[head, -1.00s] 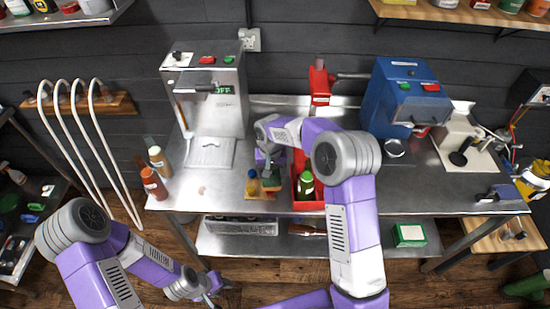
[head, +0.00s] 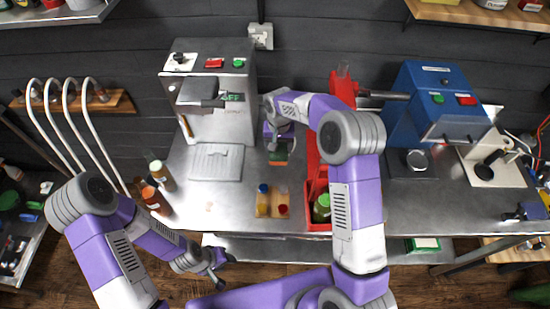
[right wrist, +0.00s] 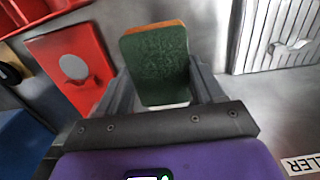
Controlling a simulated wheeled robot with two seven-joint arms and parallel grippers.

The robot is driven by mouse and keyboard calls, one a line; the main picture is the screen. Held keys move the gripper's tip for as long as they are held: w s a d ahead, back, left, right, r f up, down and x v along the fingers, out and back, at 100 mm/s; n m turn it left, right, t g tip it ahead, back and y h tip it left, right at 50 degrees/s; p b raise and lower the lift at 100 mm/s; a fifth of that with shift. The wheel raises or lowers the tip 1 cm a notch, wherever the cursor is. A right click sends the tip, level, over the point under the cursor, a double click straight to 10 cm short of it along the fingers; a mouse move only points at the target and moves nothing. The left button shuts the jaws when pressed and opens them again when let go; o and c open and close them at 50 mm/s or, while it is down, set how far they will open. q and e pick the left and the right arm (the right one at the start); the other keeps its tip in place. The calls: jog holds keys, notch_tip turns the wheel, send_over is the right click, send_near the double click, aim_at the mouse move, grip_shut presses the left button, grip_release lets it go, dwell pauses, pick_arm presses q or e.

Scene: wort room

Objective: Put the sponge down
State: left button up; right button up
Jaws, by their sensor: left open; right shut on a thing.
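The sponge (head: 279,156) is green on one face with an orange edge. My right gripper (head: 279,145) is shut on it over the metal table (head: 225,208), between the silver machine and the red tray. In the right wrist view the sponge (right wrist: 157,65) stands between the two fingers, green face toward the camera. I cannot tell whether it touches the table. My left gripper (head: 218,280) is open and empty, low in front of the table's front edge.
The silver machine (head: 212,115) with its drip tray (head: 216,162) is left of the sponge. A red tray (head: 316,190) holding a green bottle (head: 322,207) is on the right. Small bottles (head: 263,200) stand in front on a wooden board. A blue machine (head: 440,105) is further right.

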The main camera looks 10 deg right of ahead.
jog(key=f, duration=0.2)
jog(key=s+f, duration=0.1)
jog(key=f, duration=0.2)
jog(key=shift+s, duration=0.1)
jog(key=shift+f, duration=0.35)
notch_tip(320, 180, down, 4)
jog(key=shift+r+p, duration=0.15)
jog(key=shift+p, duration=0.25)
pick_arm(q)
jog(key=shift+s+r, duration=0.3)
jog(key=shift+r, duration=0.2)
pick_arm(e)
jog(key=shift+w, duration=0.25)
jog(key=shift+f, duration=0.2)
jog(key=o, duration=1.1)
pick_arm(q)
jog(key=shift+f, duration=0.15)
pick_arm(e)
jog(key=shift+r, duration=0.1)
